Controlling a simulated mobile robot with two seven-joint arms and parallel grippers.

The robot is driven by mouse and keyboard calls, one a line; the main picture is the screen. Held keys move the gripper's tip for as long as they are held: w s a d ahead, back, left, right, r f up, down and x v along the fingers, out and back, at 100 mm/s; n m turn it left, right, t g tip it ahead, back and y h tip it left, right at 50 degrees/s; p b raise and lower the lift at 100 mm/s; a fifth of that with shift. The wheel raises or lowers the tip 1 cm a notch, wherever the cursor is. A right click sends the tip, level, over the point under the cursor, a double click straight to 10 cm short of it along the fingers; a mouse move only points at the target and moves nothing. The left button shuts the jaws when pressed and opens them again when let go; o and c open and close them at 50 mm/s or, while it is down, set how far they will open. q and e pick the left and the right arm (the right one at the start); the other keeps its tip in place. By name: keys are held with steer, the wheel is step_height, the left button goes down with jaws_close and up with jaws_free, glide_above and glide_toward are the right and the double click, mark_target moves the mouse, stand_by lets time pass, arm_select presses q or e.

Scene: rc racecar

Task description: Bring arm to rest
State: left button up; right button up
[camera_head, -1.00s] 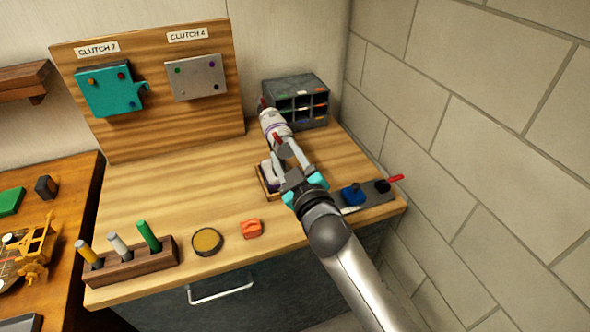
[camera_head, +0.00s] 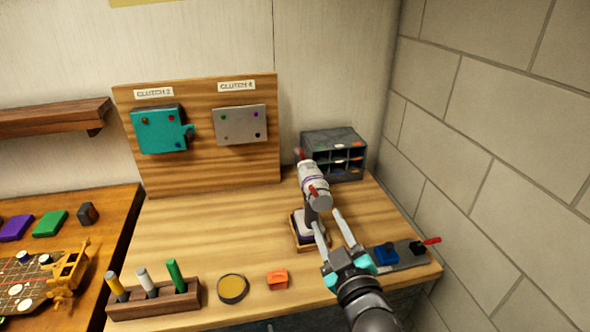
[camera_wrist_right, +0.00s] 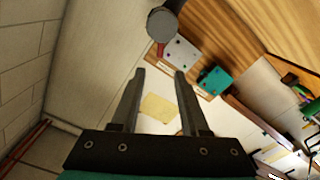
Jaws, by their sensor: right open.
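My right gripper (camera_head: 325,216) is over the right part of the wooden worktop (camera_head: 225,240). Its two fingers are apart and nothing is held between them. Just beyond the fingertips in the head view stands a grey-white device (camera_head: 314,186) with red levers and a small base. The right gripper also shows from its wrist (camera_wrist_right: 159,78), open, with a grey round end with a red lever (camera_wrist_right: 163,25) past the tips. Whether a finger touches the device cannot be told. My left gripper is not in view.
A backboard (camera_head: 205,100) carries a teal plate (camera_head: 160,133) and a grey plate (camera_head: 240,126). A dark compartment box (camera_head: 335,140) stands at the back right. A pen block (camera_head: 155,303), a round tin (camera_head: 232,288) and an orange piece (camera_head: 278,279) lie in front. A block wall bounds the right.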

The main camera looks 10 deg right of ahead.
steer(key=s+d+f+m+g+h, duration=0.2)
steer(key=s+d+f+m+g, duration=0.15)
steer(key=s+f+g, duration=0.5)
steer(key=s+a+f+g+y, duration=0.1)
steer(key=s+f+g, duration=0.2)
steer(key=s, duration=0.5)
steer(key=s+a+f+g+y, duration=0.1)
steer(key=s+a+f+g, duration=0.15)
steer(key=s, duration=0.55)
step_height(320, 180, down, 30)
steer(key=s+d+g+b, duration=0.1)
steer(key=s+g+b, duration=0.15)
steer(key=b, duration=0.45)
steer(key=s+d+f+b, duration=0.2)
steer(key=s+f+b, duration=0.3)
steer(key=s+f, duration=1)
step_height(320, 180, down, 4)
steer(key=shift+s+d+r+h, duration=0.1)
steer(key=shift+s+d+h, duration=0.1)
steer(key=shift+d+h, duration=0.1)
